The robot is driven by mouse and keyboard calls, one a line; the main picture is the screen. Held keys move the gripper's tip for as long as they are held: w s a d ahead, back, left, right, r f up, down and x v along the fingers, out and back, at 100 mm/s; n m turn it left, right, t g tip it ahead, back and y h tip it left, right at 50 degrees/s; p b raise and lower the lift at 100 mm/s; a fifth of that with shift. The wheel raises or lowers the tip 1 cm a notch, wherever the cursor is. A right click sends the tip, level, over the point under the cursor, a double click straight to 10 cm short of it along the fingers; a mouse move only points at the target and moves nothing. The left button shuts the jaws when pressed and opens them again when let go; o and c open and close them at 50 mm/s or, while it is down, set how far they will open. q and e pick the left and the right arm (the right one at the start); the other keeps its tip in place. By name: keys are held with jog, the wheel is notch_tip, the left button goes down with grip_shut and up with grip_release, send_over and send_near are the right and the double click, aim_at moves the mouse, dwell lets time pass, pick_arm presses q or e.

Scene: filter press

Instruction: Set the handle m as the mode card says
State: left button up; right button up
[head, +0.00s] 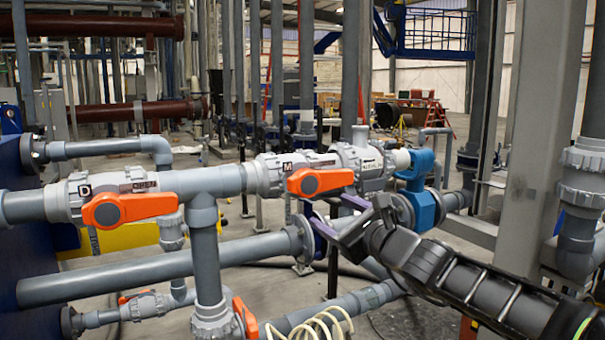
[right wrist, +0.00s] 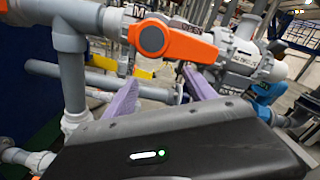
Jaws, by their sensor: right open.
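The handle m (head: 330,180) is an orange lever on the grey valve marked M (head: 287,166). It lies along the pipe, its free end to the right of its round hub; it also shows in the right wrist view (right wrist: 190,47). A small card (head: 321,163) with reddish lettering sits right of the M; I cannot read it surely. My right gripper (head: 331,212) is open and empty, just below the handle. In the right wrist view its purple fingers (right wrist: 163,78) point up towards the handle, apparently without touching it. My left gripper is not in view.
Another orange handle (head: 130,207) sits on the valve marked D, with a card reading OPEN (head: 138,186). A blue fitting (head: 420,190) stands right of M. A grey pipe (head: 160,270) runs below, and a grey column (head: 535,120) stands at right.

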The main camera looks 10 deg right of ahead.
aim_at(333, 181)
jog(key=d+r+n+p, duration=0.1)
jog(key=n, duration=0.3)
jog(key=w+d+r+n+p, duration=0.1)
jog(key=r+n+p, duration=0.1)
jog(key=n, duration=0.2)
jog(key=w+d+r+n+p, duration=0.1)
jog(key=r+n, duration=0.1)
jog(key=n, duration=0.2)
jog(key=shift+n+p, duration=0.3)
jog(key=shift+n, duration=0.1)
jog(key=x, duration=0.5)
jog(key=shift+w+a+f, duration=0.15)
jog(key=shift+w, duration=0.15)
jog(key=shift+w+a, duration=0.25)
jog(key=shift+w, duration=0.25)
jog(key=shift+c, duration=0.2)
jog(key=c, duration=1.3)
grip_shut()
